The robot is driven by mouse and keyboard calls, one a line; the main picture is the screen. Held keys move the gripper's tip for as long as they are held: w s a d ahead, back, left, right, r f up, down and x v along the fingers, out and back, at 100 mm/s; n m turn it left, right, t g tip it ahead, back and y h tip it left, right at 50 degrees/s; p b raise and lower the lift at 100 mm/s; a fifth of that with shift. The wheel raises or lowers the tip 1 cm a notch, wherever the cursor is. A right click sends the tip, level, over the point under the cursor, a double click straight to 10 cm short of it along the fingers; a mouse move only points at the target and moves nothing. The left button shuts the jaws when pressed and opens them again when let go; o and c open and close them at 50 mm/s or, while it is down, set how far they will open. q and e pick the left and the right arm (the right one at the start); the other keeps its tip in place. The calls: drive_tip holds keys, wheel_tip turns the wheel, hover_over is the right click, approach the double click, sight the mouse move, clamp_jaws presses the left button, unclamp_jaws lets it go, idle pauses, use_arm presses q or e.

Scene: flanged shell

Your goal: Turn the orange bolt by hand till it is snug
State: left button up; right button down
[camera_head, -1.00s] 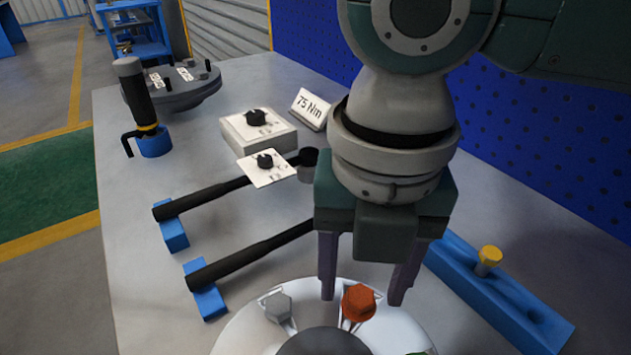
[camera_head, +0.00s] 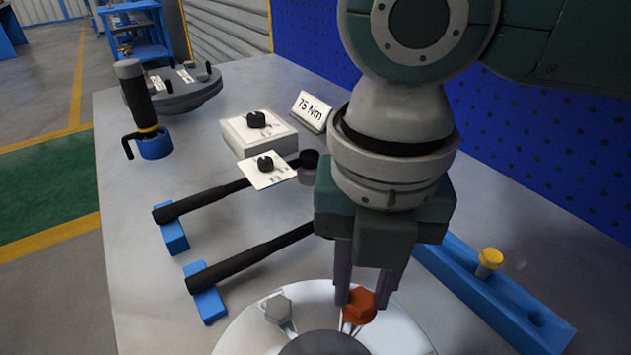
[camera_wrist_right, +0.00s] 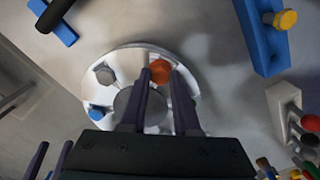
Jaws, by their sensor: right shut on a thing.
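The orange bolt (camera_head: 359,305) sits in the rim of the round silver flanged shell (camera_head: 248,330), at its far side. My right gripper (camera_head: 362,302) comes down from above, and its two fingers are shut on the bolt's head, one on each side. The bolt also shows between the fingers in the right wrist view (camera_wrist_right: 161,71). A grey bolt (camera_head: 279,309) stands in the rim to its left, and a blue one (camera_wrist_right: 97,113) shows farther round in the wrist view.
Two black-handled wrenches (camera_head: 245,262) lie on blue rests left of the shell. A blue block (camera_head: 500,300) with a yellow bolt (camera_head: 489,262) lies to the right. A 75 Nm sign (camera_head: 311,110), a dial box (camera_head: 258,132) and a grey disc part (camera_head: 180,92) stand farther back.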

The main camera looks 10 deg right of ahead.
drive_tip(key=shift+r+m+p, duration=0.15)
drive_tip(key=shift+m+p, duration=0.25)
drive_tip(key=shift+p, duration=0.25)
drive_tip(key=m+p, duration=0.5)
drive_tip(key=p, duration=0.1)
drive_tip(key=shift+r+m+p, duration=0.15)
drive_tip(key=shift+m+p, duration=0.15)
drive_tip(key=shift+p, duration=0.1)
drive_tip(key=m+p, duration=0.3)
drive_tip(key=m, duration=0.1)
drive_tip(key=m+p, duration=0.2)
drive_tip(key=m, duration=0.1)
drive_tip(key=shift+f+m+p, duration=0.2)
drive_tip(key=shift+m+p, duration=0.35)
drive_tip(key=shift+m, duration=0.75)
drive_tip(key=c, duration=0.6)
unclamp_jaws()
drive_tip(key=shift+f, duration=0.1)
drive_tip(key=shift+c, duration=0.2)
